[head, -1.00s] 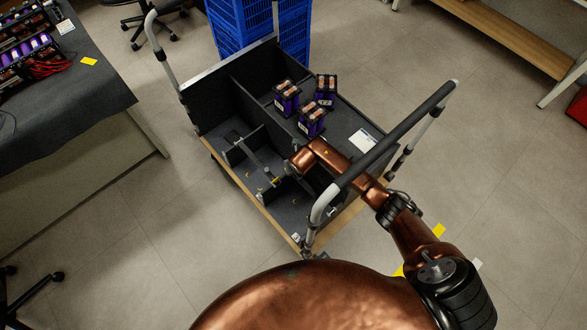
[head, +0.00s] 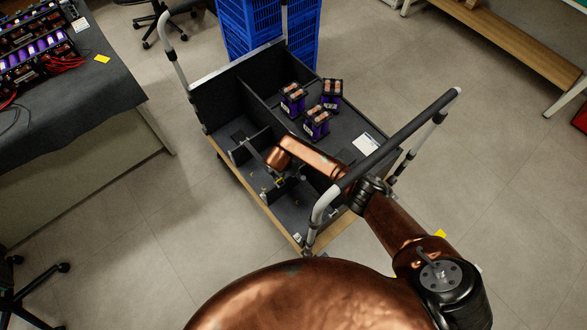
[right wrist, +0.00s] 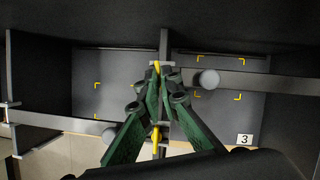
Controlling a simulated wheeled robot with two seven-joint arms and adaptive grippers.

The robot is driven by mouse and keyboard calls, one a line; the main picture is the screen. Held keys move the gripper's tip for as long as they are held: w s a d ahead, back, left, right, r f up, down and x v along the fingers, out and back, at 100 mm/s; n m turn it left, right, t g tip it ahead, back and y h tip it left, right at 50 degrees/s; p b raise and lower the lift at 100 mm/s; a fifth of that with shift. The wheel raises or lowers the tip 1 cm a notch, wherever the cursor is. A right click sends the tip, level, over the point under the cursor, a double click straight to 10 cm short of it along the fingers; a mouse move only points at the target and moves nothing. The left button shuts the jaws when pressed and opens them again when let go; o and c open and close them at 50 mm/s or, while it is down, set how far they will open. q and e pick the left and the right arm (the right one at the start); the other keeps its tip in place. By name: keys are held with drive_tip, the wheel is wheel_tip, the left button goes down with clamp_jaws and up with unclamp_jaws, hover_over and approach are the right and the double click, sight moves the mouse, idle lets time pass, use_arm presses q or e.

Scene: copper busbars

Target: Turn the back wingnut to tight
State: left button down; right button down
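In the right wrist view a yellow wingnut (right wrist: 157,66) stands at the far end of a narrow grey upright divider (right wrist: 164,45). A second yellow wingnut (right wrist: 156,137) is nearer, low between my green fingers. My right gripper (right wrist: 158,80) reaches down over the divider. Its fingertips lie close together, right at the far wingnut. Whether they touch or squeeze it I cannot tell. In the head view the copper-coloured right arm reaches over the handle into the cart's (head: 225,75) small front compartments, and its fingers are mostly hidden. My left gripper is not in view.
Grey bars with round knobs (right wrist: 209,79) lie left and right of the divider. Yellow corner marks and a "3" label (right wrist: 245,140) are on the floor. Purple battery modules (head: 317,121) stand in the cart's right part. The cart's black handle (head: 405,138) passes under my arm.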

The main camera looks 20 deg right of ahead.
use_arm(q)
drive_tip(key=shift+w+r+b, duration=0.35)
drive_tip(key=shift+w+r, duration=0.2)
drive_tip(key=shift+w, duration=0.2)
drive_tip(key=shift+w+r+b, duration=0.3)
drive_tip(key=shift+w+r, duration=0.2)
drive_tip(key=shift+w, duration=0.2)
use_arm(e)
drive_tip(key=shift+w+m+g+h, duration=0.15)
drive_tip(key=shift+m+g+h, duration=0.4)
drive_tip(key=shift+m, duration=1.35)
drive_tip(key=c, duration=2.2)
unclamp_jaws()
drive_tip(key=shift+o, duration=0.2)
drive_tip(key=shift+a, duration=0.1)
drive_tip(key=shift+a+r, duration=0.1)
drive_tip(key=shift+r, duration=0.25)
drive_tip(key=v, duration=1.1)
drive_tip(key=shift+r, duration=0.15)
